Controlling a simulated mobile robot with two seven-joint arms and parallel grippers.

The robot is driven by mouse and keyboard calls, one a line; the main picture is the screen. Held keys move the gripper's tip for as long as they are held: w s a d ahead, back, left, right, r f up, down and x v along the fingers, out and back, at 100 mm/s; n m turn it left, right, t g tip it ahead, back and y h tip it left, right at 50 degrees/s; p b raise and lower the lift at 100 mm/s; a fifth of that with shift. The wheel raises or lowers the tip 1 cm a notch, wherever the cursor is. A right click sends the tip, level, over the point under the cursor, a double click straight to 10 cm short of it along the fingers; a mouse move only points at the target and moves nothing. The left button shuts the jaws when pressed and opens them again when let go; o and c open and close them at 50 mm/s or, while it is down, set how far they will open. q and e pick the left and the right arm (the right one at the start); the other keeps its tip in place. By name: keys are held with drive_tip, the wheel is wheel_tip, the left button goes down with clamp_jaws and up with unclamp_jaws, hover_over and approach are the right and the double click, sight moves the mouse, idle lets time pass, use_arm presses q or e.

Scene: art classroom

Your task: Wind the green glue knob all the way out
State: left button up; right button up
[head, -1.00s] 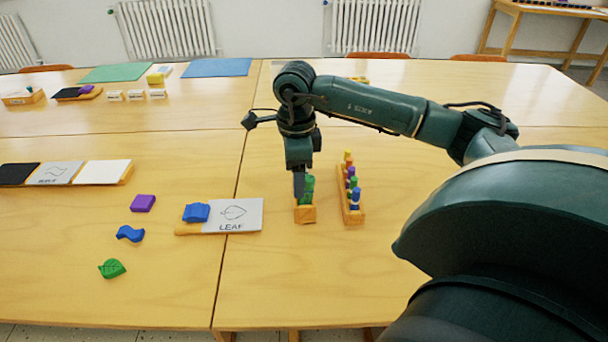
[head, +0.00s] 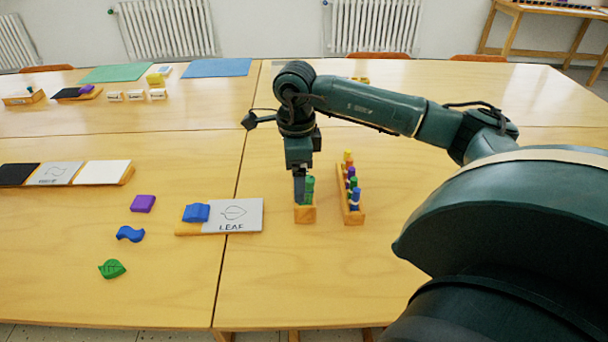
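A green glue stick (head: 309,186) stands upright in a small wooden block (head: 305,215) on the table, right of the LEAF card. My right gripper (head: 300,196) points straight down at this block, right at the green stick. Its fingers and the arm's wrist hide part of the stick, and I cannot make out the knob or whether the fingers are closed on it. My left gripper is not in view.
A wooden rack (head: 352,212) of coloured glue sticks stands close on the right. The LEAF card (head: 235,214) with a blue block (head: 196,212) lies left. A purple block (head: 143,203), blue wave (head: 130,233) and green leaf (head: 112,268) lie further left. The front right table is clear.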

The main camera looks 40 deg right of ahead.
wheel_tip(320, 180, up, 6)
drive_tip(key=p, duration=0.4)
idle(0.5)
drive_tip(key=shift+f, duration=0.1)
idle(0.4)
